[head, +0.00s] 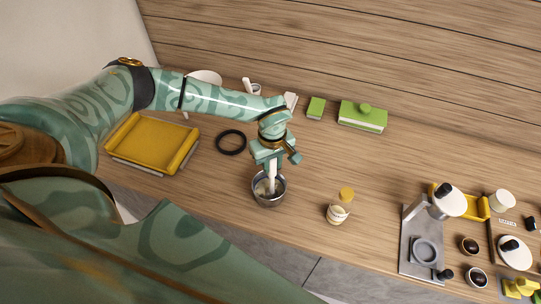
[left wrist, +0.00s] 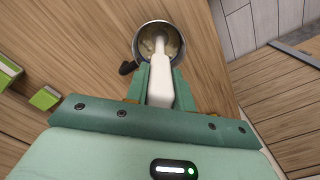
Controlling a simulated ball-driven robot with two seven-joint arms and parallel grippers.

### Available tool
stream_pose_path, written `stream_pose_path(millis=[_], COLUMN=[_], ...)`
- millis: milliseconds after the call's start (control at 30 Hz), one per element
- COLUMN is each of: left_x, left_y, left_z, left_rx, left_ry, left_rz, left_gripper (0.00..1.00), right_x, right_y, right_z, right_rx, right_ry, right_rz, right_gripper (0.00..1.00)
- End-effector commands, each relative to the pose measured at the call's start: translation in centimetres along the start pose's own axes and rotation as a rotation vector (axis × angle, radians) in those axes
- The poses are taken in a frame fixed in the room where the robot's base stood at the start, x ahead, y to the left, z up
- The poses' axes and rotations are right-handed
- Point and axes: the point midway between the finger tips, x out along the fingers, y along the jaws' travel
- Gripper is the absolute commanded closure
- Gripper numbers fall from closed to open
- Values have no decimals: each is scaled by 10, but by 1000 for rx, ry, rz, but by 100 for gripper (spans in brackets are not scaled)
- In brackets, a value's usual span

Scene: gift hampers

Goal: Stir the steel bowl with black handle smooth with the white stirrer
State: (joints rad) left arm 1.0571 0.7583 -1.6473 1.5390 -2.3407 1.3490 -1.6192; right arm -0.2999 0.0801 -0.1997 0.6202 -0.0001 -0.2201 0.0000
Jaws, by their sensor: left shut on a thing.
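The steel bowl (head: 270,199) stands on the wooden counter near its front edge, with something pale inside. In the left wrist view the bowl (left wrist: 140,32) shows its black handle (left wrist: 127,68) at the lower left. My left gripper (head: 268,165) is above the bowl and shut on the white stirrer (head: 272,176). In the left wrist view the stirrer (left wrist: 160,80) runs from between the fingers down into the bowl, its lower end in the pale contents. My right gripper is not in view.
Green boxes (head: 362,117) stand behind. A metal stand (head: 421,240) and several small items are at the right.

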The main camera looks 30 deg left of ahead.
Motion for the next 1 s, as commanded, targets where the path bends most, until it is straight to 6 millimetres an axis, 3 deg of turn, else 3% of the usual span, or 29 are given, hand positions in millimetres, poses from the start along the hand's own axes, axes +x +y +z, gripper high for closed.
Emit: stream_pose_path(millis=[167,1000], left_x=[0,-1], left_y=[11,10], left_z=[-4,-25], left_rx=[1,-1], left_ry=[1,1], left_rz=[1,1], left_gripper=[100,100], right_x=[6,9], right_y=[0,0], right_z=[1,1], right_rx=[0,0], right_ry=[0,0], right_rz=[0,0], right_gripper=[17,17])
